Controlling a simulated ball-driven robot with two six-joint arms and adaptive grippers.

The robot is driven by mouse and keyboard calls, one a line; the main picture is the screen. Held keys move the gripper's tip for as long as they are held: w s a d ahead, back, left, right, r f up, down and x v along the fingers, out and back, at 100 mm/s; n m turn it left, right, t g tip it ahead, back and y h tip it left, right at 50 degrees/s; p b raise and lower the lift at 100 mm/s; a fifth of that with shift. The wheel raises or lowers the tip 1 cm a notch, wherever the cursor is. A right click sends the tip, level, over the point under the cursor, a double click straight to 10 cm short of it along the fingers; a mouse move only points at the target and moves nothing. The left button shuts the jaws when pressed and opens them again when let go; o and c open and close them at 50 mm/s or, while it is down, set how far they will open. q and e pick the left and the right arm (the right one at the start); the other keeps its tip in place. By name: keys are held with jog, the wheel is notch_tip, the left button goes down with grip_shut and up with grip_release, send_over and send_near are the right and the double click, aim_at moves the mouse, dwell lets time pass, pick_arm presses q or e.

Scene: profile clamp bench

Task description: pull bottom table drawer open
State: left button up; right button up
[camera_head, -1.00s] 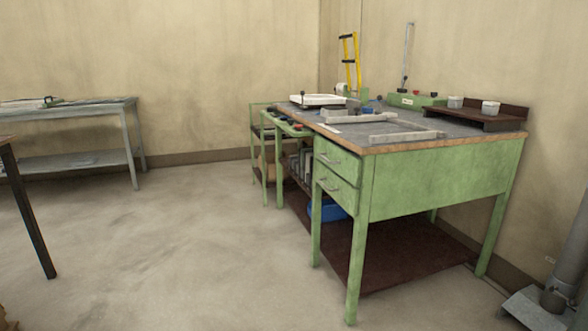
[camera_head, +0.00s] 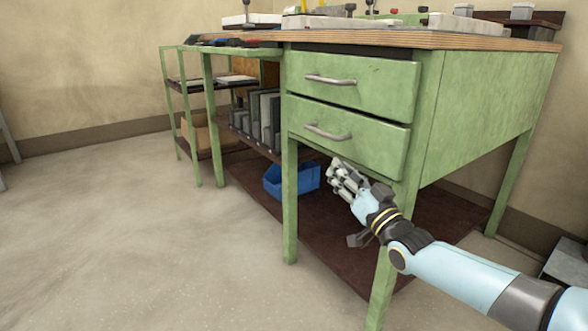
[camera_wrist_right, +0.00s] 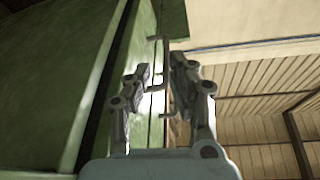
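The green workbench (camera_head: 485,120) has two stacked drawers, and both look shut. The bottom drawer (camera_head: 375,143) has a grey bar handle (camera_head: 327,133) on its front. The top drawer (camera_head: 385,85) has a similar handle (camera_head: 330,80). My right gripper (camera_head: 339,167) is just below the bottom drawer's handle, apart from it and pointing up. In the right wrist view, my right gripper (camera_wrist_right: 161,65) has its fingers spread, with handle bars showing in the gap beyond them. It holds nothing. My left gripper is not in view.
A blue bin (camera_head: 290,180) and the dark lower shelf (camera_head: 445,215) lie under the bench. A green bench leg (camera_head: 290,210) stands left of my right gripper. A green side rack (camera_head: 190,130) stands farther left. The floor in front is clear.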

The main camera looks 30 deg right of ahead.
aim_at(315, 131)
jog(key=shift+t, duration=0.5)
jog(key=b+x, duration=0.2)
jog(key=x, duration=0.3)
jog(key=r+b+x, duration=0.1)
jog(key=x, duration=0.5)
jog(key=shift+s+a+r+b, duration=0.1)
jog(key=shift+s+a+b, duration=0.2)
jog(key=shift+b, duration=0.1)
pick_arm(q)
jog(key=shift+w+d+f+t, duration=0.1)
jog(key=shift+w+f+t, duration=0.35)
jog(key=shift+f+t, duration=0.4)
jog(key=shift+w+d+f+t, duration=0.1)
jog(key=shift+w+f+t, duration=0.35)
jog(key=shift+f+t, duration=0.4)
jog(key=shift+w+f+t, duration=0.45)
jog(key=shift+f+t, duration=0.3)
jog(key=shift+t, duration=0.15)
pick_arm(e)
jog(key=shift+x, duration=0.9)
jog(key=shift+s+r, duration=0.1)
jog(key=shift+r, duration=0.05)
jog(key=shift+c, duration=0.4)
grip_shut()
